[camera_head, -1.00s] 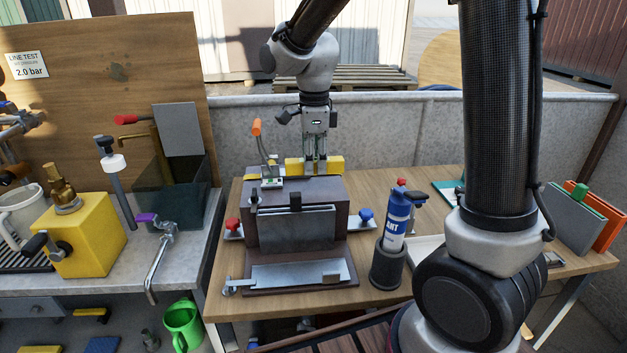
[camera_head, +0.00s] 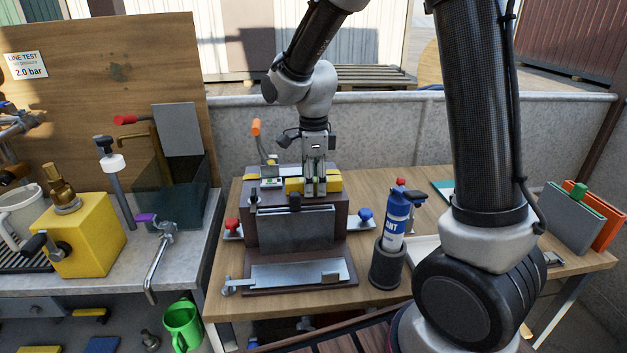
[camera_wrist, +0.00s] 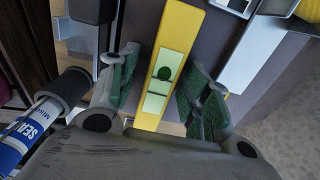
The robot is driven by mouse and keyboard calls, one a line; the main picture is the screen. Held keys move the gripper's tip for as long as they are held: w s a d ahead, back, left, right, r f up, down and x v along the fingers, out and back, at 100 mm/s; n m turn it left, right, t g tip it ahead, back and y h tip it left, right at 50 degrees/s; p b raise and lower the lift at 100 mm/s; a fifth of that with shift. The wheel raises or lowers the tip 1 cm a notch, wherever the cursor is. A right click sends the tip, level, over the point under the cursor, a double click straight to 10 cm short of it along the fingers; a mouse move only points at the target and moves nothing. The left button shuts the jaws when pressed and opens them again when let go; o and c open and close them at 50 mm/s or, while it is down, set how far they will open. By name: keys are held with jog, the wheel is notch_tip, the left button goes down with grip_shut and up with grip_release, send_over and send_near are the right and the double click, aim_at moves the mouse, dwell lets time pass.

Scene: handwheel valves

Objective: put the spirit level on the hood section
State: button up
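The spirit level (camera_head: 293,186) is a yellow bar with a pale green vial. In the wrist view the spirit level (camera_wrist: 174,45) runs lengthwise between the green finger pads. The brown box-shaped body with a grey front panel, which I take for the hood section (camera_head: 252,232), stands on the wooden table. The level is at its top; I cannot tell whether they touch.
A blue-labelled can (camera_head: 395,222) stands in a dark holder right of the brown body. An orange-handled lever (camera_head: 258,140) rises behind it at the left. Red (camera_head: 232,224) and blue (camera_head: 365,215) knobs flank it. A yellow block (camera_head: 85,240) stands on the left bench.

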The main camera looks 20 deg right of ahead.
aim_at(314, 179)
notch_tip(314, 179, up, 12)
jog(key=s+d+r+n+t, duration=0.1)
jog(key=s+d+n+t, duration=0.1)
jog(key=s+d+n, duration=0.5)
jog(key=s+d+r+n+t, duration=0.2)
jog(key=s+d+n, duration=0.6)
jog(key=s+n, duration=0.5)
jog(key=shift+s, duration=1)
jog(key=shift+c, duration=1.4)
jog(key=shift+a, duration=0.1)
